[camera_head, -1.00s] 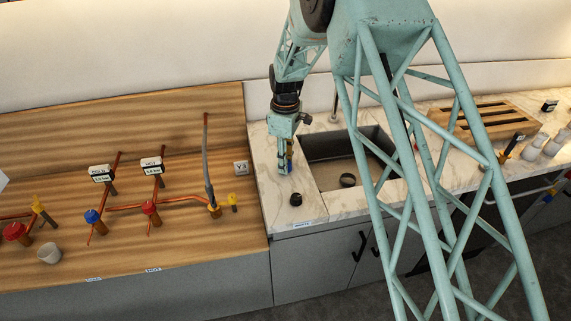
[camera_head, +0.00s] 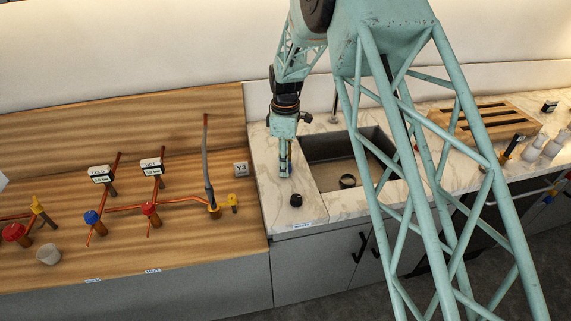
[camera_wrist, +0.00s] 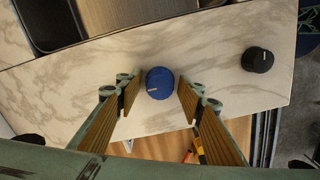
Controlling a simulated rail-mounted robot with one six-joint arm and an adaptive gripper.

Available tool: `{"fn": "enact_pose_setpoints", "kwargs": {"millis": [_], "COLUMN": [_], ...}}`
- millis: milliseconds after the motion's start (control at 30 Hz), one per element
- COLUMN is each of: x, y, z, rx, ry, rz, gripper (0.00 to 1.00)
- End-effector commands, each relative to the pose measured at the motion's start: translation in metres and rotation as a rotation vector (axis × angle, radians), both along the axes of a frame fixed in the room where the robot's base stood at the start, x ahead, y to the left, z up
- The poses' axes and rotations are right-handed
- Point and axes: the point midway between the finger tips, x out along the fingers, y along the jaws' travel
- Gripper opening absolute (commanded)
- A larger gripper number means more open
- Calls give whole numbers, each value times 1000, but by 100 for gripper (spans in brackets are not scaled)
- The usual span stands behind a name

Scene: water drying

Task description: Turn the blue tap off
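A round blue knob (camera_wrist: 160,83) with a pale pointer mark stands on the white marble counter in the wrist view. My gripper (camera_wrist: 157,95) is open, with one finger on each side of the knob and a visible gap on both sides. In the head view my gripper (camera_head: 285,172) points down over the counter left of the sink and hides most or all of that knob. Another blue knob (camera_head: 91,216) is on the pipework of the wooden panel at the left.
A black knob (camera_wrist: 257,59) stands on the marble beside the blue one. The sink (camera_head: 335,160) is to the right in the head view. Red knobs (camera_head: 149,208), pipes, and a white cup (camera_head: 48,254) are on the wooden panel.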

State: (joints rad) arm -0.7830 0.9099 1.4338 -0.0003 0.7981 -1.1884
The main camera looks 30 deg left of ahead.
Motion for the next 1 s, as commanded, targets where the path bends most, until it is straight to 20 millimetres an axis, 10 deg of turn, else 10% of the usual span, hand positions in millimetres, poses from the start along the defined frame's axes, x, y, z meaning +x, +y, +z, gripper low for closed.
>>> {"fn": "enact_pose_setpoints", "kwargs": {"millis": [567,1000], "x": [1,1], "y": [1,1], "z": [9,62], "rx": [2,2], "ry": [-1,-2], "rz": [-1,-1], "gripper": [38,38]}}
